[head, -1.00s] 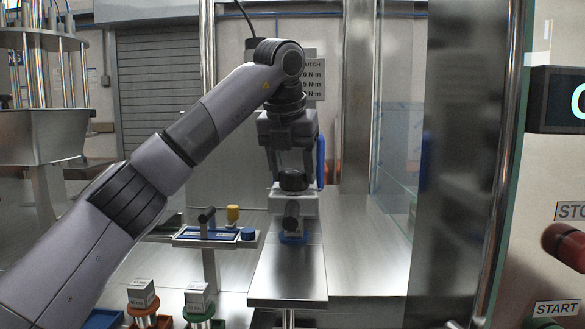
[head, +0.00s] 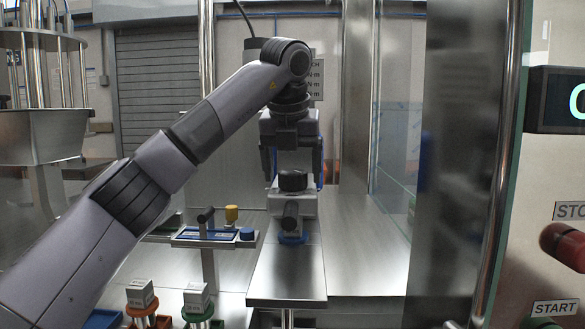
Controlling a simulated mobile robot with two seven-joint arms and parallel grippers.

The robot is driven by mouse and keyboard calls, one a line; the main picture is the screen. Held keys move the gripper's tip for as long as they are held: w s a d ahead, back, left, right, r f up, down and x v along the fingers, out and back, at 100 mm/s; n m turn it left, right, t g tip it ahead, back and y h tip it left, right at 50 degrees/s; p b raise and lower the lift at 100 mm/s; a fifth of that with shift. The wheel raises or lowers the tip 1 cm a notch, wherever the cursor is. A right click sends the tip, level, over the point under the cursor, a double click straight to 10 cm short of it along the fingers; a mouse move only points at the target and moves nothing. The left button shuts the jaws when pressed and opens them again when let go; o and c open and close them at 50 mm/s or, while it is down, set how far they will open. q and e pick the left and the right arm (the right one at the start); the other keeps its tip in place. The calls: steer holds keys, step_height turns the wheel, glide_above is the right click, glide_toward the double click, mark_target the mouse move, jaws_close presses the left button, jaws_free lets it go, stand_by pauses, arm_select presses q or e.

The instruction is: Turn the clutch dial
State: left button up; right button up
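The clutch dial (head: 292,181) is a black round knob on top of a light grey device (head: 304,206). The device stands on a narrow steel shelf in the middle of the head view. My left gripper (head: 293,174) points down over the dial from above. Its two fingers are apart, one on each side of the dial, and gaps seem to show between them and the knob. I cannot tell whether either finger touches it. The dial's pointer or marks are not readable. My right gripper is not in view.
A torque sign (head: 316,78), partly hidden by my arm, hangs behind. A blue-edged tray (head: 205,237) with a yellow knob is left of the shelf. Small labelled blocks (head: 140,294) stand at front left. A glass door edge (head: 500,170) and START/STOP panel (head: 555,308) are at right.

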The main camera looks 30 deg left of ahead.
arm_select(q)
steer(key=v, duration=0.7)
stand_by(0.5)
steer(key=shift+s, duration=0.1)
stand_by(0.4)
